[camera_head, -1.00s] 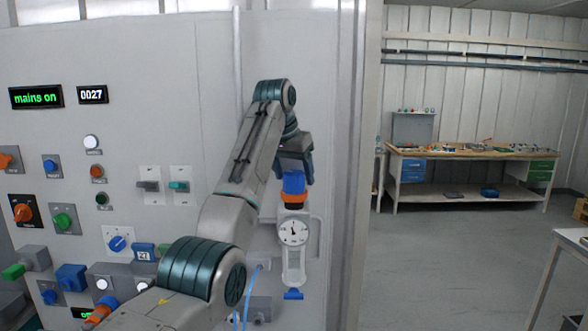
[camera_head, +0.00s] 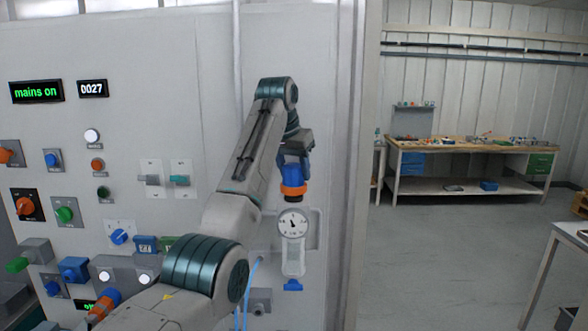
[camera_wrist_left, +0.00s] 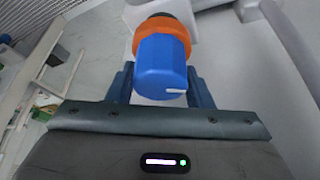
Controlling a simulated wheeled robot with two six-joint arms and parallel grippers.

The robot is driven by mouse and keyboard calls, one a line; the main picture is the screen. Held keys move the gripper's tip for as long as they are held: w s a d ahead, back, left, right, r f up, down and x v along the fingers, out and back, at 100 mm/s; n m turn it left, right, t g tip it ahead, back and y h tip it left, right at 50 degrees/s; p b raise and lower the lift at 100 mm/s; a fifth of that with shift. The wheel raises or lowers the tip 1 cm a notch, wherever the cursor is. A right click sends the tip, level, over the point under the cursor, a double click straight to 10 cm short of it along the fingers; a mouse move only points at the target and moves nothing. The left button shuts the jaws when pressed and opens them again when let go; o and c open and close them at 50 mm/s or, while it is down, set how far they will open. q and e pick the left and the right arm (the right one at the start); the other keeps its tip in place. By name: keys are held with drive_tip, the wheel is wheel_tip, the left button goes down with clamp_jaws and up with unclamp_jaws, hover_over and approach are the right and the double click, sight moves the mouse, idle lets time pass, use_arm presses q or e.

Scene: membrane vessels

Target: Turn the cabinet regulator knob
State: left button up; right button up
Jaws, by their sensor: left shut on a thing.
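The regulator knob (camera_head: 291,172) is blue with an orange collar (camera_head: 293,190) below it, above a round white dial gauge (camera_head: 293,224) on the cabinet front. A clear bowl (camera_head: 293,260) with a blue bottom piece hangs under the gauge. My left gripper (camera_head: 295,165) comes down from above and is shut on the blue knob. In the left wrist view the knob (camera_wrist_left: 161,68) sits between the two blue fingers, with a white mark on its right side. The orange collar (camera_wrist_left: 160,32) is beyond it. My right gripper is not in view.
The cabinet panel (camera_head: 120,220) on the left carries several knobs, switches and lamps, plus a green "mains on" display (camera_head: 36,91). Blue hoses (camera_head: 247,285) run below my arm. A workbench (camera_head: 470,150) stands far right across open floor.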

use_arm(q)
drive_tip(key=n+y, duration=0.1)
drive_tip(key=n, duration=0.2)
drive_tip(key=shift+r+t, duration=0.1)
drive_tip(key=shift+t, duration=0.2)
drive_tip(key=n+y, duration=0.1)
drive_tip(key=n, duration=0.3)
drive_tip(key=shift+y, duration=0.3)
drive_tip(key=n+y, duration=0.1)
drive_tip(key=n, duration=0.2)
drive_tip(key=n+g+y, duration=0.1)
drive_tip(key=n, duration=0.2)
drive_tip(key=shift+a, duration=0.1)
drive_tip(key=o, duration=1)
drive_tip(key=shift+s+r, duration=0.1)
drive_tip(key=shift+s, duration=0.1)
